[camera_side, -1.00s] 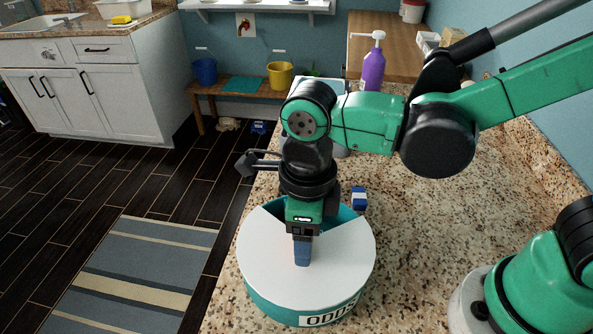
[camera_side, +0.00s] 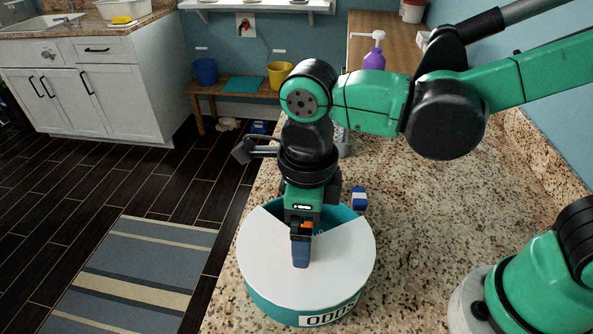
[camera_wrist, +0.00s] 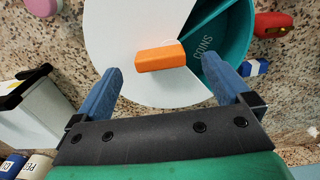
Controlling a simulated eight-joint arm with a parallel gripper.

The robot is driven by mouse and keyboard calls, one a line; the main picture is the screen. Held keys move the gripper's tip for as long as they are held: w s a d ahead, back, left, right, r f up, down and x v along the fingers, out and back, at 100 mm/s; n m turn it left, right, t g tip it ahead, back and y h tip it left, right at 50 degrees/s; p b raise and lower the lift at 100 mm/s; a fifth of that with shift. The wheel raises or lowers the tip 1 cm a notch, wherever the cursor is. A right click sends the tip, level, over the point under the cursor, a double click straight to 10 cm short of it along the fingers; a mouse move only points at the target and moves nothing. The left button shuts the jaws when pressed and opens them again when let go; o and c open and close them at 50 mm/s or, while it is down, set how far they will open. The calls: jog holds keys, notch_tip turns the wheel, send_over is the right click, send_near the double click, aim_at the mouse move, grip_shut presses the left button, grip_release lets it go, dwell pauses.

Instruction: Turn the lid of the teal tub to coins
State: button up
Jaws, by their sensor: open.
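The round teal tub (camera_side: 262,302) stands on the counter, with a white lid (camera_side: 345,262) on it and an ODDS label (camera_side: 325,316) on its front. The lid's wedge opening faces the back in the side view. The wrist view shows the word COINS (camera_wrist: 204,48) inside this opening (camera_wrist: 232,45), with a divider line beyond it. An orange knob (camera_wrist: 160,57) stands at the lid's middle. My gripper (camera_wrist: 162,66) is open above the lid, one blue finger to each side of the knob, with gaps between. In the side view, my gripper (camera_side: 300,258) partly hides the knob (camera_side: 308,226).
A small blue-and-white item (camera_side: 359,198) lies behind the tub on the right. The wrist view shows a red item (camera_wrist: 272,25) close to the tub and a white bin with a black edge (camera_wrist: 28,110). Speckled counter (camera_side: 430,220) is bare to the tub's right.

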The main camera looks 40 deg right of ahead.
jog(key=shift+r, duration=1.9)
jog(key=shift+c, duration=0.2)
